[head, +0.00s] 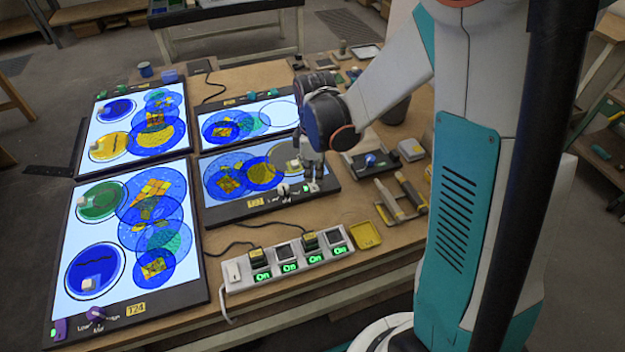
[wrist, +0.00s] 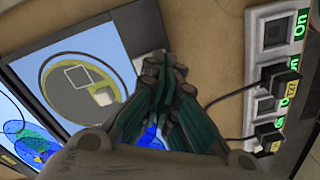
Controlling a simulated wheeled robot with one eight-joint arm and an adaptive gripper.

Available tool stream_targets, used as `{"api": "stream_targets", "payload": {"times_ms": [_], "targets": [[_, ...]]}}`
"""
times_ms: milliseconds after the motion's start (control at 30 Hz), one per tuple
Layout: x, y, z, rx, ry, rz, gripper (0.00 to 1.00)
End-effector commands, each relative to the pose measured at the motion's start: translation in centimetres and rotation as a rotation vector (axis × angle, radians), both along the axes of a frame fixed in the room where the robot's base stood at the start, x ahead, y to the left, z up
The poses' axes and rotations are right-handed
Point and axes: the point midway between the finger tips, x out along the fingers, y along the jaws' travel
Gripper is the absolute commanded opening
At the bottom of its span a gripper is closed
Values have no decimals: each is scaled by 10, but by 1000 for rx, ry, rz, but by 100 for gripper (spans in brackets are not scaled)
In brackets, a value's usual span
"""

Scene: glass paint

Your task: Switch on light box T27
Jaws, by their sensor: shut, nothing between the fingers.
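The front right light box (head: 228,212) carries a small yellow label that looks like T27 but is hard to read. Its panel is lit, with blue and yellow glass circles on it; it also shows in the wrist view (wrist: 118,38). A dark knob (head: 283,190) and a small green spot (head: 307,188) sit along its front edge. My gripper (head: 313,185) is over that edge at the right end. In the wrist view my gripper (wrist: 165,62) is shut and empty, its fingers hiding part of the edge; contact cannot be told.
A power strip (head: 318,268) with several green "On" signs lies in front; one plug (wrist: 281,78) is labelled T27. Two tall lit boxes (head: 70,245) (head: 88,152) stand left, another (head: 243,138) behind. A yellow tray (head: 365,236) and tools (head: 400,200) lie right.

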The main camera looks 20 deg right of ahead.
Motion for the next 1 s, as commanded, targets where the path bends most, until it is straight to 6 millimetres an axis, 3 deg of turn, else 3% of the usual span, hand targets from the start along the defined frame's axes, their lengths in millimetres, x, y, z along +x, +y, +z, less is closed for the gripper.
{"api": "stream_targets", "payload": {"times_ms": [500, 1000], "targets": [[0, 0, 39, 0, 0, 0, 0], [0, 0, 40, 0, 0, 0, 0]]}}
